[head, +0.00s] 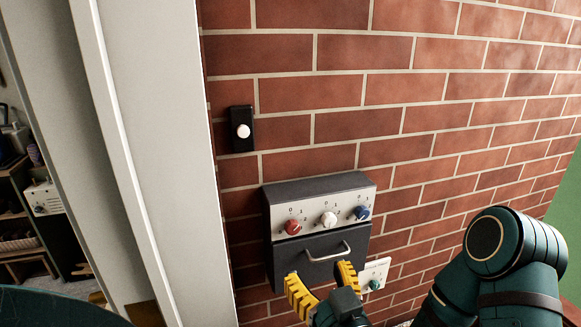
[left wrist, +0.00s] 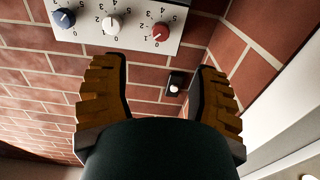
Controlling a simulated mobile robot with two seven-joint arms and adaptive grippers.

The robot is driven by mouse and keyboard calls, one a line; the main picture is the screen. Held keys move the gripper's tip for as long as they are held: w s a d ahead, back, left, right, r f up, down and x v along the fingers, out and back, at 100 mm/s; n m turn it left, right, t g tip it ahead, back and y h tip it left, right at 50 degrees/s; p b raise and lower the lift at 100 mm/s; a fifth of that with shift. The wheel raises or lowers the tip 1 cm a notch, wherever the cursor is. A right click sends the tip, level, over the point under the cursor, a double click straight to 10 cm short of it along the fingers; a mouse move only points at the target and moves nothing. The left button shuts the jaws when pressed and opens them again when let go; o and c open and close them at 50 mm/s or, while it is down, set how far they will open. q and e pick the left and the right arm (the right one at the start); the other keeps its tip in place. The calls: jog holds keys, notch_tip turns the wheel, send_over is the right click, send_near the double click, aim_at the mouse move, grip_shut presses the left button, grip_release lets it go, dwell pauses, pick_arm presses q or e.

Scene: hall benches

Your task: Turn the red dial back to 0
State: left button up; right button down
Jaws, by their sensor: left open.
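The red dial (head: 292,227) is the left one of three on the pale face of a dark wall box (head: 318,187). A white dial (head: 328,218) and a blue dial (head: 361,212) sit to its right. In the left wrist view the panel is upside down, with the red dial (left wrist: 160,32) at its right. The red dial's pointer is too small to read surely. My left gripper (head: 322,287) is open and empty, below the dials in front of the box's lower part. Its fingers in the left wrist view (left wrist: 158,88) are apart, touching no dial. My right gripper is out of view.
A bar handle (head: 327,254) sticks out below the dials. A black wall plate with a white knob (head: 243,131) is up left. A white plate with a green knob (head: 375,284) is at lower right. A white door frame (head: 150,160) stands left.

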aim_at(294, 231)
pick_arm(q)
jog(key=b+x, duration=0.1)
jog(key=x, duration=1.1)
jog(key=shift+w+a+f+b, duration=0.1)
jog(key=shift+w+a+b, duration=0.1)
jog(key=shift+b, duration=0.2)
jog(key=shift+d, duration=0.1)
grip_shut()
